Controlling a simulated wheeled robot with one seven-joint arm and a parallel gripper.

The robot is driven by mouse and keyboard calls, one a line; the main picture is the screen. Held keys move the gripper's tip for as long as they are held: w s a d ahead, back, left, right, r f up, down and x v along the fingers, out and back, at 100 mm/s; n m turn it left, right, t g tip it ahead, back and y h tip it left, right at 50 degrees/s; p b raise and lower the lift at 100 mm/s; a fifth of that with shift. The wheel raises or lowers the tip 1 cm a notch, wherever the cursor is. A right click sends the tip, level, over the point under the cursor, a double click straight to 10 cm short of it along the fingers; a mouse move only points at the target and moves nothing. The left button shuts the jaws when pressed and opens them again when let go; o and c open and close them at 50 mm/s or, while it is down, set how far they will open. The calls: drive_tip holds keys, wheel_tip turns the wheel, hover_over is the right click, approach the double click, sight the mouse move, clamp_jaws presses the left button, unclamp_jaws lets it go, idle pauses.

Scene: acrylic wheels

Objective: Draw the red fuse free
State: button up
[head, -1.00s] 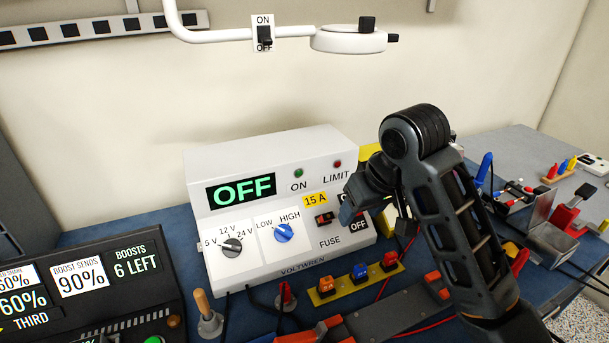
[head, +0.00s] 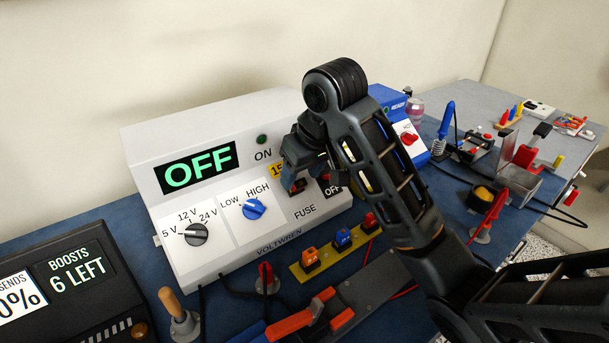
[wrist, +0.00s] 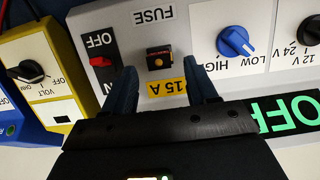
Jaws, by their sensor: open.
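The Voltwren power supply (head: 150,150) stands on the bench and its display reads OFF. Its fuse (wrist: 160,58) sits in the front panel between the FUSE and 15 A labels. My gripper is open. In the wrist view its two fingers (wrist: 163,88) straddle the 15 A label, with the fuse in line with the gap and apart from both fingers.
A red rocker switch (wrist: 102,61) sits close beside one finger. The blue LOW/HIGH knob (head: 254,208) is on the fuse's other side. Below stand a yellow strip (head: 330,253) with coloured blocks and a red-tipped post (head: 266,278). A blue box (head: 392,106) is behind my arm.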

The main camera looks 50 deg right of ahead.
drive_tip(key=shift+b+x, duration=0.3)
drive_tip(key=shift+x, duration=0.85)
drive_tip(key=shift+c, duration=0.2)
clamp_jaws()
